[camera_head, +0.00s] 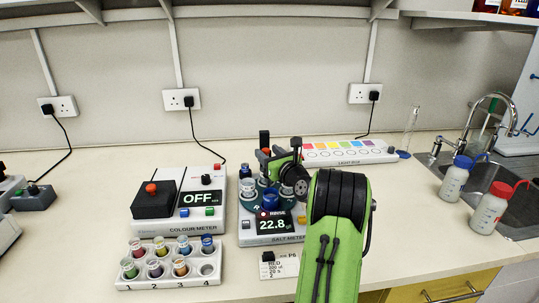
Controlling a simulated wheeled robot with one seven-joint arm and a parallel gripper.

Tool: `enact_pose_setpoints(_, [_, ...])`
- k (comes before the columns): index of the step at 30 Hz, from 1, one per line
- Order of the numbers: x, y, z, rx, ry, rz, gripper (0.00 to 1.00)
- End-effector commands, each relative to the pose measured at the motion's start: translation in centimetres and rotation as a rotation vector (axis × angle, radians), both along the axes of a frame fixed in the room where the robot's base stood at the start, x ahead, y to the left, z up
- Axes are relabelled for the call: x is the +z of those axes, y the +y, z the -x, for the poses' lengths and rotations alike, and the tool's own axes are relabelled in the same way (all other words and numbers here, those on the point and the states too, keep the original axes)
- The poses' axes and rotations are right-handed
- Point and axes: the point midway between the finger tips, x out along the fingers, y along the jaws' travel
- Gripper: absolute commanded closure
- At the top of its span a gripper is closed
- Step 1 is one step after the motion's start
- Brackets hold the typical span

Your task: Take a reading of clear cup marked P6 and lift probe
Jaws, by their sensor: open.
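The salt meter (250,241) stands at mid-bench, and its display (272,225) reads 22.8. A dark teal round holder (250,206) on it carries several small cups, among them a clear-walled one (248,187) at left and a blue-filled one (270,198) in front. I cannot read P6 on any cup. A card (279,267) in front of the meter seems to bear P6 and RED. My gripper (277,158) is open above the back of the holder. My green arm hides the meter's right side, and I cannot make out the probe clearly.
The colour meter (178,205), reading OFF, stands at left behind a white rack (168,270) of several vials. A light box (345,152) lies behind. Two wash bottles (455,178) (489,208) stand by the sink (515,205).

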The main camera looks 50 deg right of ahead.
Motion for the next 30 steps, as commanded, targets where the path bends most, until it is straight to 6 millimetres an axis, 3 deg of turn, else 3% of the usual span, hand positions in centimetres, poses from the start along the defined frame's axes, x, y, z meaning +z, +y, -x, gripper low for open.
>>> enact_pose_setpoints(1, [0.0,0.0,0.0,0.0,0.0,0.0,0.5])
enact_pose_setpoints(11, [0.0,0.0,0.1,0.0,0.0,0.0,1.0])
enact_pose_setpoints(22, [0.6,0.0,0.1,0.0,0.001,0.0,1.0])
enact_pose_setpoints(30, [4.0,0.0,0.1,-0.001,0.0,-0.002,1.0])
